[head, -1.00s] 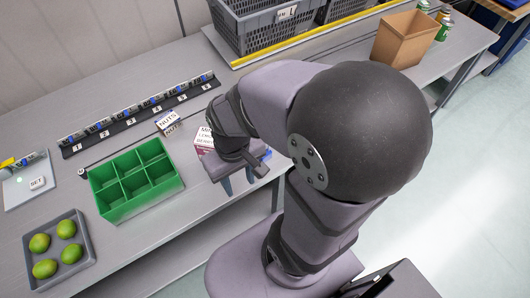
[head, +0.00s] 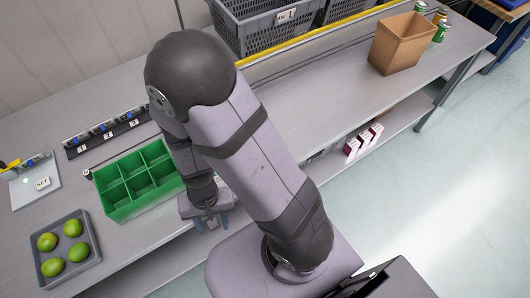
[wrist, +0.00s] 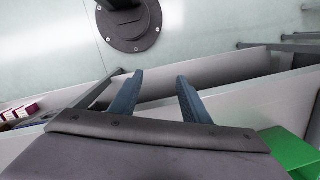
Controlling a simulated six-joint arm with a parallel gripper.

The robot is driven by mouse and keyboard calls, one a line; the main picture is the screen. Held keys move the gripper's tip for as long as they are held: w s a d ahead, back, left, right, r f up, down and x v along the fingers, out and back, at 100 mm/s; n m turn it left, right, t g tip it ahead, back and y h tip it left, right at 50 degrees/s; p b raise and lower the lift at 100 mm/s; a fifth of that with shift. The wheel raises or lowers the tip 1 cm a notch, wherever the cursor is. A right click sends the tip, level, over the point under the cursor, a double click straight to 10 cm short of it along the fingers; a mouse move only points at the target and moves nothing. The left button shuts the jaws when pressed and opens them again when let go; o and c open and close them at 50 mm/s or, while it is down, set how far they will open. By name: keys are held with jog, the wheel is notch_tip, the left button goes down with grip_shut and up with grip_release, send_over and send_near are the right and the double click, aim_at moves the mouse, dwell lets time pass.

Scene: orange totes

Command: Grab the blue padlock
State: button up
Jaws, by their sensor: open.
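I cannot make out a blue padlock in either view; my arm covers part of the bench in the head view. My gripper (head: 207,224) is low at the front edge of the bench, just right of the green divided bin (head: 135,205). In the wrist view its two blue fingers (wrist: 160,82) stand apart with nothing between them. The wrist view looks past the bench edge to the floor, with the green bin's corner (wrist: 292,152) at the lower right.
A grey tray of limes (head: 38,270) sits at the front left. A numbered black rack (head: 108,138) lies behind the bin. An open cardboard box (head: 397,45) and cans stand at the far right. Red-and-white boxes (head: 363,140) sit on the lower shelf.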

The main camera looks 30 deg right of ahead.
jog(key=s+d+f+m+h+b, duration=0.1)
jog(key=s+d+f+m+h, duration=0.25)
jog(key=d+f+m, duration=0.35)
jog(key=s+d+f+m+h, duration=0.2)
jog(key=d+f+m+h, duration=0.25)
jog(key=d, duration=0.45)
jog(key=w+d+r+m+t+h+b, duration=0.1)
jog(key=d+r+m+h+b, duration=0.1)
jog(key=d+m+h+b, duration=0.35)
jog(key=w+d+r+m+g+h+p, duration=0.1)
jog(key=w+d+r+h+p, duration=0.15)
jog(key=r, duration=0.95)
jog(key=w+d+r+m+h+p, duration=0.1)
jog(key=d+r+m+h+p, duration=0.15)
jog(key=r, duration=0.95)
jog(key=w+a+f+n+t+y+p, duration=0.1)
jog(key=w+f+n+t+y+p, duration=0.1)
jog(key=f+n+t, duration=0.1)
jog(key=w+a+f+n+t+y+p, duration=0.2)
jog(key=w+f+n+t+p, duration=0.1)
jog(key=n, duration=0.3)
jog(key=w+a+f+n+t+y+p, duration=0.2)
jog(key=w+f+n+t+p, duration=0.1)
jog(key=n, duration=0.1)
jog(key=shift+a+f+t+y, duration=0.15)
jog(key=shift+a+t+y, duration=0.1)
jog(key=shift+t+y, duration=0.1)
jog(key=shift+a+f+n, duration=0.15)
jog(key=shift+f+n, duration=0.25)
jog(key=shift+n, duration=0.15)
